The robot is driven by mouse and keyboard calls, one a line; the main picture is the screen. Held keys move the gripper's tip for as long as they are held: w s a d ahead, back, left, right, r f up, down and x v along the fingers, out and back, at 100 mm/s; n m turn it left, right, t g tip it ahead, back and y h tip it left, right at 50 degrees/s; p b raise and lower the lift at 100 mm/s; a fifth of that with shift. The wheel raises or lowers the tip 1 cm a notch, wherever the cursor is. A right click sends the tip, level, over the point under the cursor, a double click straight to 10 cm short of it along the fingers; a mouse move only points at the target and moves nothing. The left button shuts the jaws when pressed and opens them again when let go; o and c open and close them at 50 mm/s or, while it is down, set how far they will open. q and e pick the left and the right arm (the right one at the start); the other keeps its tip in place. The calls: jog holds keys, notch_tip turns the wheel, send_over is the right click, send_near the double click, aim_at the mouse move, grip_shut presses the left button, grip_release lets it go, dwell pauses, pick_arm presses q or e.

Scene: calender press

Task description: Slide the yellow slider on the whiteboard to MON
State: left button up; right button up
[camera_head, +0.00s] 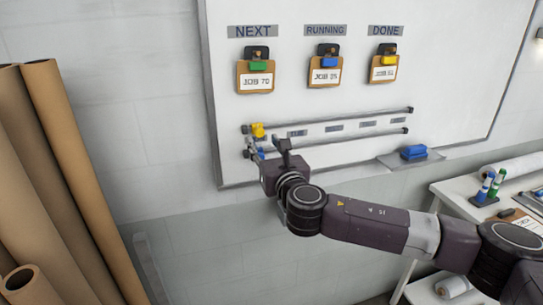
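The whiteboard (350,88) hangs on the wall and carries two roughly parallel dark rails in its lower part. The yellow slider (257,130) sits near the left end of the upper rail (330,118). Below that rail is a row of small grey labels (333,128), too small to read, so I cannot tell which is MON. My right gripper (272,150) is just below and right of the yellow slider, in front of the left part of the lower rail (350,138). Its fingers point up at the board. I cannot tell whether they touch the slider or how far apart they are. My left gripper is out of view.
Clipboards with green, blue and yellow clips hang under NEXT (253,31), RUNNING and DONE. A blue eraser (413,152) lies on a small ledge (402,161) at the board's lower edge. Brown rolls (60,170) stand at left. A table (455,200) with markers is at right.

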jog(key=v, duration=0.7)
